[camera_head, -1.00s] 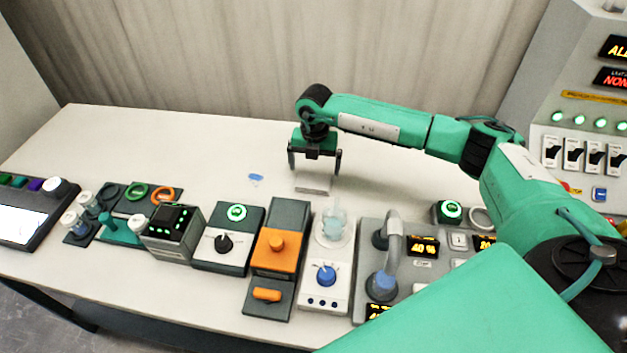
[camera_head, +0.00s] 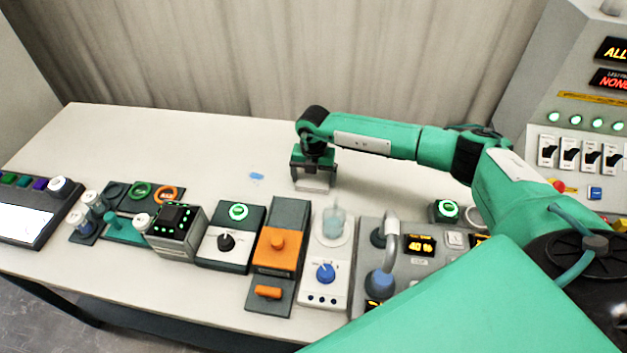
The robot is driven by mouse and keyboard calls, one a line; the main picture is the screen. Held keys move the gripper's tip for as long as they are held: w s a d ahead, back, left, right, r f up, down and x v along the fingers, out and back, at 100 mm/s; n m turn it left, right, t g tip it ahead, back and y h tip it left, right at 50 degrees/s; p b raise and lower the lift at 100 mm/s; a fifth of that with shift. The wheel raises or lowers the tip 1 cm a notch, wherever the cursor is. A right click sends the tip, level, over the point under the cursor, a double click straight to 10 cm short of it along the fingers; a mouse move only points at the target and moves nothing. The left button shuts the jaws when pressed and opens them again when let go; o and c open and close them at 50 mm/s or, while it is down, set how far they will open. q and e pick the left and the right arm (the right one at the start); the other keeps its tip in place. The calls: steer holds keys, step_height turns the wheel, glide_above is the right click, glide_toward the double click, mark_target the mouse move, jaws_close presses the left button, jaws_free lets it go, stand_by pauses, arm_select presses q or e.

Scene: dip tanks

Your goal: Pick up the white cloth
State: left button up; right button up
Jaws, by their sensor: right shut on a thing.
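The white cloth (camera_head: 313,184) is a small pale piece on the white table, behind the row of devices. My right gripper (camera_head: 313,181) points down at it and is shut on it, with one finger on either side. The cloth appears at table height; I cannot tell whether it touches the table. My left gripper is not in view.
A small blue item (camera_head: 256,176) lies left of the gripper. In front stand a beaker (camera_head: 334,222) on a device, an orange-topped unit (camera_head: 279,247) and a black knob unit (camera_head: 229,243). A switch panel (camera_head: 580,150) stands right. The table's back left is clear.

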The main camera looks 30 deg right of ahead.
mark_target(314, 179)
steer(key=shift+r, duration=0.15)
step_height(314, 179, up, 20)
steer(key=b, duration=0.4)
steer(key=shift+b, duration=0.4)
steer(key=shift+o, duration=0.6)
steer(key=shift+c, duration=0.2)
